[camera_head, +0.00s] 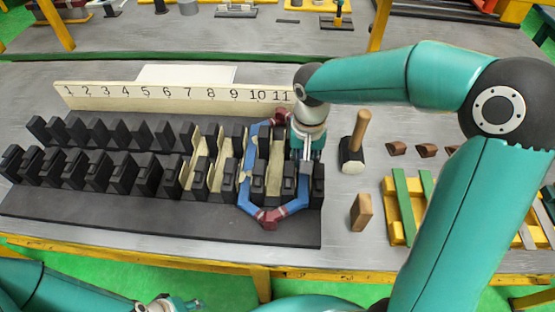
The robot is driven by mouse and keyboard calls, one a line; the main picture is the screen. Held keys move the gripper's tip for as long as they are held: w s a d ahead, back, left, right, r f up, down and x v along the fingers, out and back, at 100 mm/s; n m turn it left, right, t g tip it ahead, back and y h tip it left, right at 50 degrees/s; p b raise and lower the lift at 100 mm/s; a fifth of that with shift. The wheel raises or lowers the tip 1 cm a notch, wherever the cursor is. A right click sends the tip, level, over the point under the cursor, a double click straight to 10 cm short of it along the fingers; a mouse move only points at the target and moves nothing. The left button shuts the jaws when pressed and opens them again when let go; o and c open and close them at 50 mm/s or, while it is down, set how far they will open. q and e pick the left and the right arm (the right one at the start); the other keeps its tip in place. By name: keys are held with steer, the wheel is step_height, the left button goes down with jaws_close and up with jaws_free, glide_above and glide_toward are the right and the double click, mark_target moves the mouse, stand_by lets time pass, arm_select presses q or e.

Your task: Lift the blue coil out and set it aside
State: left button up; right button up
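The blue coil (245,178) sits in the black toothed stator block (150,212), below numbers 10 and 11 of the number board. It is a six-sided loop around some of the teeth, with dark red wrapped ends (270,216). My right gripper (306,160) points down at the coil's right side, near the right end of the block. Its fingertips are hidden among the teeth, so I cannot tell whether it grips the coil. My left gripper (172,303) is low at the bottom edge, in front of the table and away from the coil; its fingers are only partly in view.
A cream number board (180,96) stands behind the block. Cream liners (193,160) line some slots. Right of the block are a mallet (352,150), a wooden block (361,212), small brown pieces (396,148) and a yellow rack (403,228) with strips.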

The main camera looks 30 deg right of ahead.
jaws_close()
steer(key=shift+r, duration=0.2)
steer(key=shift+r, duration=0.6)
step_height(320, 180, up, 19)
steer(key=p, duration=0.1)
steer(key=shift+f, duration=0.2)
steer(key=shift+f, duration=0.15)
steer(key=shift+f+b, duration=4.05)
steer(key=shift+f, duration=1.35)
